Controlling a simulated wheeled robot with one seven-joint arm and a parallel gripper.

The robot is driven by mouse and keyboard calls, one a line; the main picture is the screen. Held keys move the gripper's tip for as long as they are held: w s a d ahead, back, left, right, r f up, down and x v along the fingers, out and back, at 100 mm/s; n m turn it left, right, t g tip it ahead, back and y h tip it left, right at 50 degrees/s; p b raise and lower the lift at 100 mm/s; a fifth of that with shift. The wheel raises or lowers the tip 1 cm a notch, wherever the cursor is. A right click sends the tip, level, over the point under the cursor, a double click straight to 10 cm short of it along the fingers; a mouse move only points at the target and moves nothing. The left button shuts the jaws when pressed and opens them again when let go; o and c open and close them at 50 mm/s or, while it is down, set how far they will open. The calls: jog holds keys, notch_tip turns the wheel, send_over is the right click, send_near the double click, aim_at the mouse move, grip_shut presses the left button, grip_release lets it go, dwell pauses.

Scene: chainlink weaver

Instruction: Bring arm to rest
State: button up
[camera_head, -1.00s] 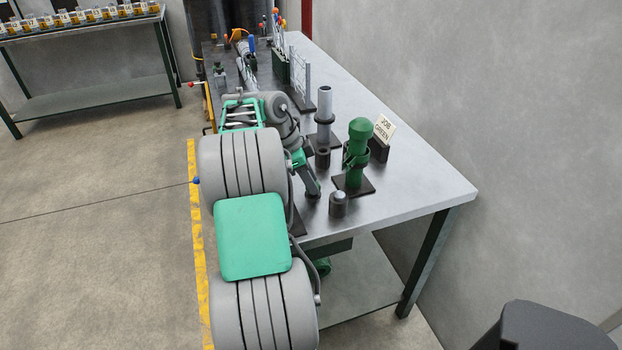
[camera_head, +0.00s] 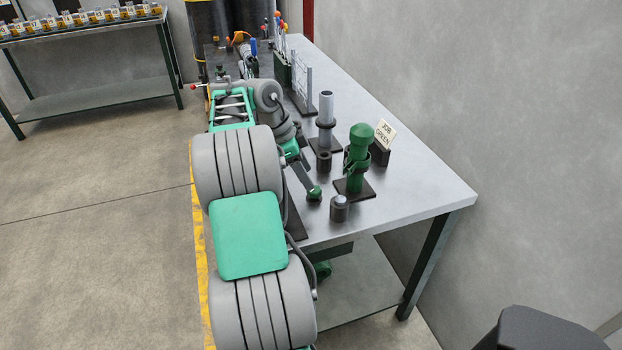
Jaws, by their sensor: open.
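My arm (camera_head: 245,235) reaches from the bottom of the view up along the left edge of the grey workbench (camera_head: 420,190). My gripper (camera_head: 305,176) is open over the bench top, its dark fingers pointing down and to the right, with nothing visible between them. Its tips are close to a small dark holder with a green top (camera_head: 314,193); I cannot tell whether they touch. A green cylinder (camera_head: 357,165) stands upright on a dark base to the right of my gripper.
A grey cylinder (camera_head: 326,115) stands on its base behind the green one. A card reading "JOB GREEN" (camera_head: 385,130) stands at right. A small dark cup (camera_head: 339,208) is near the front. Tools and a wire rack fill the far end. The bench's right front is clear.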

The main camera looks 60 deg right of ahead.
jog(key=shift+p+v, duration=0.35)
jog(key=shift+v, duration=1.05)
